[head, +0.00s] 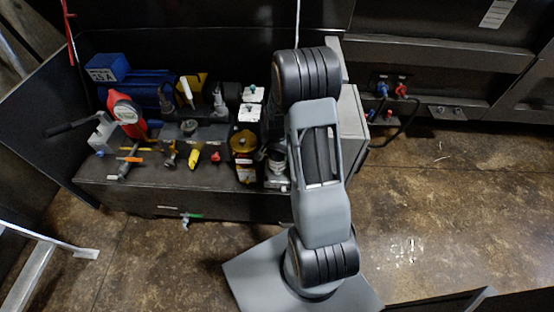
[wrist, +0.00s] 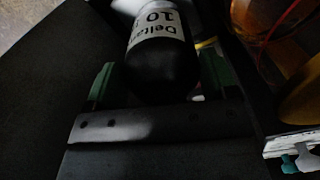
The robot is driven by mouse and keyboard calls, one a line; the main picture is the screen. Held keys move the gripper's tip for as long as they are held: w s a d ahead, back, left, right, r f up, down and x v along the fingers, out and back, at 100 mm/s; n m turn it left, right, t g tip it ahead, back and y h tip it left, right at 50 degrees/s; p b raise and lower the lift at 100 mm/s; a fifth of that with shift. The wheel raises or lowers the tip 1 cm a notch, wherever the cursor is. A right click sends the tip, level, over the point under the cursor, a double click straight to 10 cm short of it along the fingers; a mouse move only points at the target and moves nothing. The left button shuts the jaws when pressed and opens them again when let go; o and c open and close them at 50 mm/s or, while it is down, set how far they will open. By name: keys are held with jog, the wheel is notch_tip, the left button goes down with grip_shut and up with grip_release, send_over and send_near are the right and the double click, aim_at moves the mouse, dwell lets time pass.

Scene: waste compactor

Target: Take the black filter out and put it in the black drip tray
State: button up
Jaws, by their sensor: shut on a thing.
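The black filter (wrist: 160,62) is a dark cylinder with a white printed label, seen large in the wrist view. My gripper (wrist: 156,82) is shut on it, with a green-edged finger on each side. The far end of the filter is cut off by the top edge, so I cannot tell whether it is still seated. In the head view my arm hides most of the gripper and filter. I cannot make out the black drip tray for sure in either view.
The dark bench (head: 240,205) is crowded with an amber-bowl unit (head: 243,143), a red gauge tool (head: 127,113), a blue box (head: 108,68) and several small fittings. The amber bowl is close to the right of my gripper in the wrist view. Floor right of my arm is clear.

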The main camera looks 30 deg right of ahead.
jog(key=shift+s, duration=0.1)
jog(key=shift+c, duration=0.7)
jog(key=o, duration=0.3)
jog(key=shift+d, duration=0.1)
jog(key=c, duration=0.4)
jog(key=shift+c, duration=0.6)
jog(key=n, duration=0.5)
jog(key=shift+s+d, duration=0.15)
jog(key=shift+s, duration=0.05)
jog(key=n, duration=0.5)
jog(key=shift+s+d, duration=0.1)
jog(key=shift+d, duration=0.05)
